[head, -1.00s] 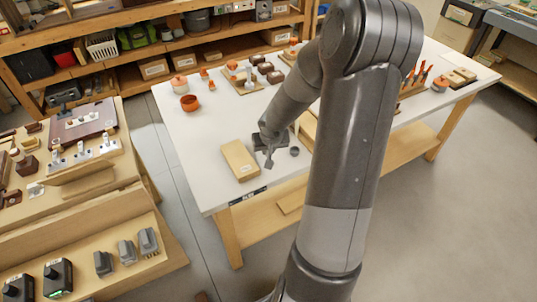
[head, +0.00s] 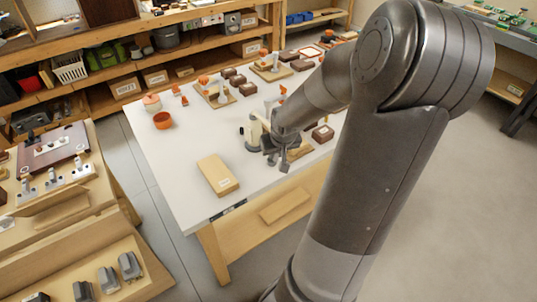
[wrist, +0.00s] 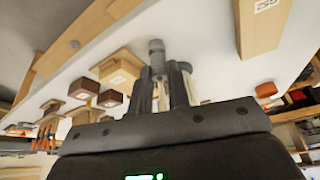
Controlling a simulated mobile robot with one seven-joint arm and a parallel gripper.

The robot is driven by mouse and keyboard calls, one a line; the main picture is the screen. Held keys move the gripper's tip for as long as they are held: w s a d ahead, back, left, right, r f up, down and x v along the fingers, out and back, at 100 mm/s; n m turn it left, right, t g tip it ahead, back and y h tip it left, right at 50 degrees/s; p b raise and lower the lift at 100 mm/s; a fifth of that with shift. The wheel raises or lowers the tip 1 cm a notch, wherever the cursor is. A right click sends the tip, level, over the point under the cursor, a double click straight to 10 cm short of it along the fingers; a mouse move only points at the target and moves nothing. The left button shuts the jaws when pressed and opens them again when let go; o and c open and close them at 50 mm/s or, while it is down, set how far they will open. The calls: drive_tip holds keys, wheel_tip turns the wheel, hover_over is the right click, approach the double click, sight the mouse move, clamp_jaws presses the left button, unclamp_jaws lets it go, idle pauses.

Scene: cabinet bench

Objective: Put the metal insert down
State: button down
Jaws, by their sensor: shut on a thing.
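My gripper (head: 281,160) is over the white table (head: 180,155), near its front part. In the wrist view my gripper (wrist: 168,75) has its two dark fingers closed around a small grey cylinder, which I take for the metal insert (wrist: 156,50). The insert's rounded end sticks out past the fingertips. In the head view the insert is too small and hidden to make out at the fingers. Whether it touches the table I cannot tell.
A pale wooden block (head: 218,175) lies left of the gripper and also shows in the wrist view (wrist: 262,25). A cream cylinder (head: 256,130) stands just behind the gripper. An orange bowl (head: 163,120) and several brown boxes sit farther back.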

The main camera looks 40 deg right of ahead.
drive_tip(key=shift+s+d+r, duration=0.4)
drive_tip(key=shift+s, duration=0.1)
